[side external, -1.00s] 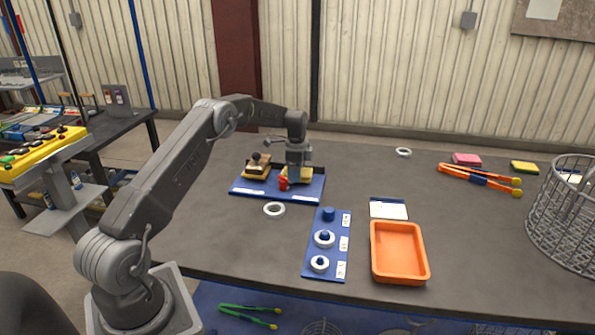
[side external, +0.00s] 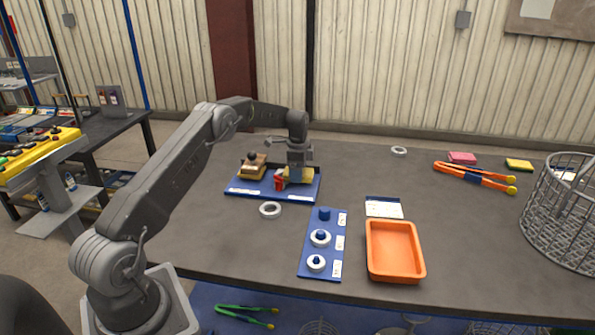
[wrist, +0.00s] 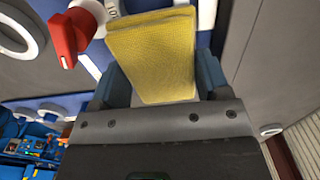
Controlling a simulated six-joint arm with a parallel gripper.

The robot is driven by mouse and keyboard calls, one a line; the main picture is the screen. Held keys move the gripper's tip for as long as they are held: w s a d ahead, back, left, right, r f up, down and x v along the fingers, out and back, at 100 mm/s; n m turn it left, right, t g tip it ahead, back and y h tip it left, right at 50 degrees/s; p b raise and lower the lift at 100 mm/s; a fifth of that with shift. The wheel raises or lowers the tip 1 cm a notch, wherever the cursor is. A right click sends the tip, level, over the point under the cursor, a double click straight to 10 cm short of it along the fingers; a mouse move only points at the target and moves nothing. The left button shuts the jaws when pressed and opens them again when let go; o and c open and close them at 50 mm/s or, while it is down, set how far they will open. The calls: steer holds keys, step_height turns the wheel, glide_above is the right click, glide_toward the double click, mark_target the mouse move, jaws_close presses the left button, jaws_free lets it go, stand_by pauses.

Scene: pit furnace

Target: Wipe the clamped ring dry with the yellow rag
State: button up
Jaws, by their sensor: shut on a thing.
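My gripper (side external: 300,172) is shut on the yellow rag (wrist: 155,55), which fills the space between the blue fingertips in the wrist view. In the side view it is low over the right part of the blue board (side external: 240,193), just right of the red clamp (side external: 280,180). The red clamp lever (wrist: 66,38) also shows in the wrist view, left of the rag. A pale part beside the lever is partly cut off and covered by the rag. I cannot clearly make out the clamped ring or whether the rag touches it.
A wooden block with a black knob (side external: 252,165) stands on the board's left. A loose white ring (side external: 270,210) lies in front. A blue peg strip (side external: 322,262), an orange tray (side external: 394,277), tongs (side external: 470,176) and a wire basket (side external: 565,225) lie to the right.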

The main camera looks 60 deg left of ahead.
steer(key=shift+s+f, duration=0.15)
steer(key=shift+f, duration=0.05)
steer(key=shift+s+a, duration=0.65)
steer(key=shift+a, duration=0.05)
steer(key=shift+w+d, duration=0.8)
steer(key=shift+d, duration=0.05)
steer(key=shift+r, duration=0.1)
steer(key=shift+a+r, duration=0.15)
steer(key=shift+r, duration=3.5)
